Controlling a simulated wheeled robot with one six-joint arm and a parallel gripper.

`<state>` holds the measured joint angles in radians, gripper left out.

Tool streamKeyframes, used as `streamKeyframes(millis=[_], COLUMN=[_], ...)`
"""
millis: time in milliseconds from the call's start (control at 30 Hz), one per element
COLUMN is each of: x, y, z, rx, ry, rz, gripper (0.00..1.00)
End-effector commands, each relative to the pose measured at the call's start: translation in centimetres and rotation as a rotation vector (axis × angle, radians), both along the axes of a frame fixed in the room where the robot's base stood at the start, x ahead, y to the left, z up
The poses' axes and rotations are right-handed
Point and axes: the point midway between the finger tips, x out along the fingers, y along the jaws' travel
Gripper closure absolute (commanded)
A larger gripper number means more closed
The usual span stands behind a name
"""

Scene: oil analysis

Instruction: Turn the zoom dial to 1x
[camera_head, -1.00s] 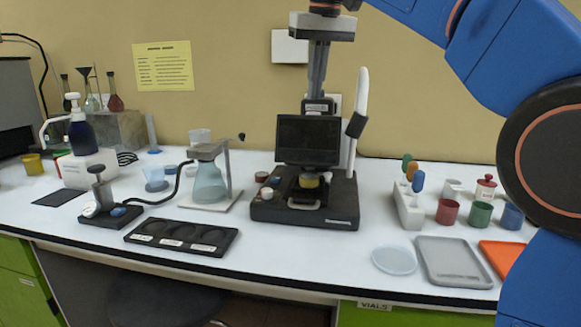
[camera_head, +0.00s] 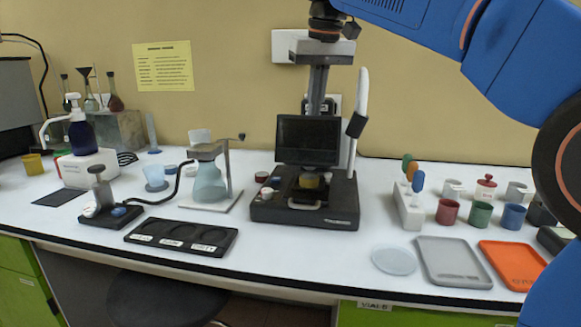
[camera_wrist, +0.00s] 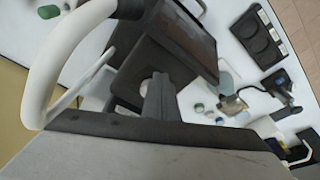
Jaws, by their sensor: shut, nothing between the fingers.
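The microscope-like device (camera_head: 290,213) stands mid-bench with a dark screen (camera_head: 308,140). Small round knobs sit on the left of its base: a reddish one (camera_head: 261,177) at the back and a pale-rimmed one (camera_head: 266,193) in front. Which is the zoom dial, and its setting, I cannot read. My gripper (camera_head: 316,106) is shut and empty, pointing down above and behind the screen, apart from the knobs. In the wrist view, its dark fingers (camera_wrist: 158,82) overlap the device, and the screen (camera_wrist: 180,38) is seen from above. I cannot make out the knobs there.
A white curved post (camera_head: 358,100) rises right of the screen and looms close in the wrist view (camera_wrist: 38,80). A flask stand (camera_head: 209,180) and black tray (camera_head: 181,237) lie left. A grey tray (camera_head: 452,262) and cups lie right. Bench before the device is clear.

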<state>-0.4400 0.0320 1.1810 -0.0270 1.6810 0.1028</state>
Motion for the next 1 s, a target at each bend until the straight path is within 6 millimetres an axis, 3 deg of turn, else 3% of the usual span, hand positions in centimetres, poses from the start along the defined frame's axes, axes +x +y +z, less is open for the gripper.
streamKeyframes(millis=[1000], x=[0.3], y=[-1.4], z=[0.0], rx=[0.001], ry=[-0.001], rz=[-0.001], gripper=[1.00])
